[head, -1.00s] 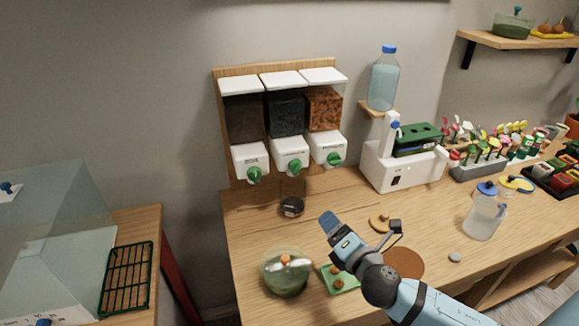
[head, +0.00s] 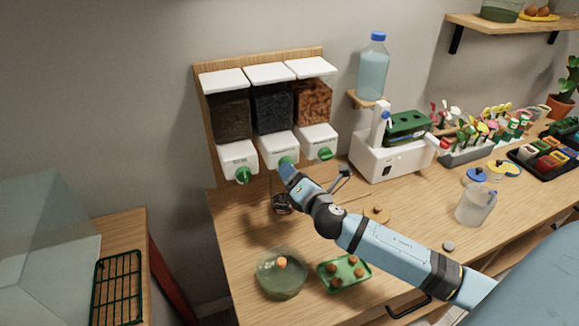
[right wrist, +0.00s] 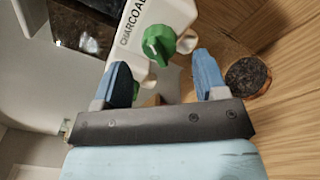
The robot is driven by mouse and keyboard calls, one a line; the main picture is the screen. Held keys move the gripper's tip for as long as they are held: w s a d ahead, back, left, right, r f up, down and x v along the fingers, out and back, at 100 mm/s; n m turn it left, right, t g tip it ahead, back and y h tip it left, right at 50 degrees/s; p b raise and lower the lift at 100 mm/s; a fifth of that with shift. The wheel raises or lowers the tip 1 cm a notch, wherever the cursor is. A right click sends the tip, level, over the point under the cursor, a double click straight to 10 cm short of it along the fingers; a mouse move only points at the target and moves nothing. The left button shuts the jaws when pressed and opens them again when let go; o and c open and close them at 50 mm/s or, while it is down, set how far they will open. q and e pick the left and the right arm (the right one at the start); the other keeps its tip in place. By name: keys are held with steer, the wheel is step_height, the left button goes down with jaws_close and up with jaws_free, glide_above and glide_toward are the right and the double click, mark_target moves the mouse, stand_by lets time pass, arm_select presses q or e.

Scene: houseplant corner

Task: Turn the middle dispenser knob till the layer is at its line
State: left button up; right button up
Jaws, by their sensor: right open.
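Three dispensers hang on a wooden wall board. The middle one (head: 279,147) has a white body, a dark fill and a green knob (right wrist: 158,42); the right wrist view reads CHARCOAL on it. My right gripper (right wrist: 162,68) is open, its blue fingertips either side of the knob and a little short of it, with gaps on both sides. In the head view my right gripper (head: 288,171) partly covers this knob. A small dark-filled jar (head: 281,206) stands on the table below; its round dark top (right wrist: 247,77) shows beside the right finger. No level line is readable. My left gripper is out of view.
Neighbouring dispensers with green knobs (head: 243,175) and (head: 325,153) sit close on both sides. A glass bowl (head: 281,276) and a green tray (head: 343,272) stand at the front. A white machine (head: 390,158) stands right of the dispensers.

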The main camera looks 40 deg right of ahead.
steer(key=shift+w+d, duration=0.2)
steer(key=shift+w, duration=1.35)
steer(key=shift+c, duration=0.2)
steer(key=c, duration=0.9)
steer(key=shift+m, duration=0.3)
steer(key=shift+m+t+h+b, duration=0.45)
steer(key=shift+m+b, duration=1.6)
steer(key=shift+m, duration=2.85)
